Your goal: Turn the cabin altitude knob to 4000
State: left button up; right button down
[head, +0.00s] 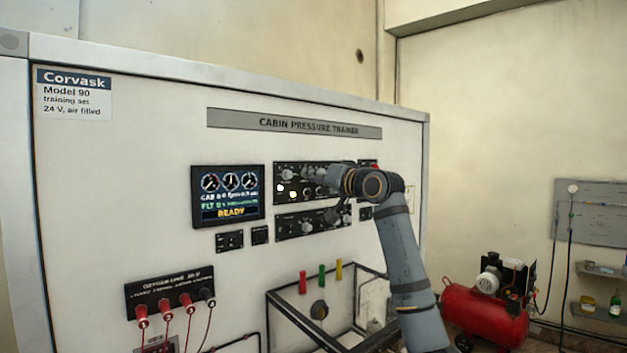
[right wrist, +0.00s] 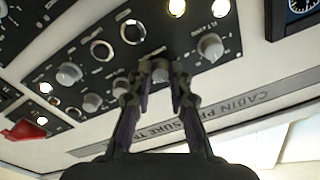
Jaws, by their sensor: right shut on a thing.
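The upper knob panel (head: 283,168) is on the white trainer front, right of the display. My right gripper (head: 322,178) reaches it from the right and covers much of its right half. In the right wrist view the fingers of my right gripper (right wrist: 160,75) are shut on a small knob (right wrist: 160,73), which they mostly hide. The knob's label and pointer are not readable, so I cannot tell its setting. My left gripper is not in view.
The display (head: 228,196) shows dials and READY. A lower knob panel (head: 312,222) is just below. A red compressor (head: 487,314) stands on the right.

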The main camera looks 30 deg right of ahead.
jog(key=shift+s+r+m, duration=0.15)
jog(key=shift+r+m, duration=0.2)
jog(key=shift+m, duration=0.15)
jog(key=c, duration=1.5)
grip_release()
jog(key=shift+d, duration=0.1)
jog(key=shift+o, duration=1.2)
jog(key=shift+f, duration=0.15)
jog(key=shift+f, duration=0.1)
jog(key=s, duration=1.2)
jog(key=shift+d+f, duration=0.3)
jog(key=shift+d, duration=0.15)
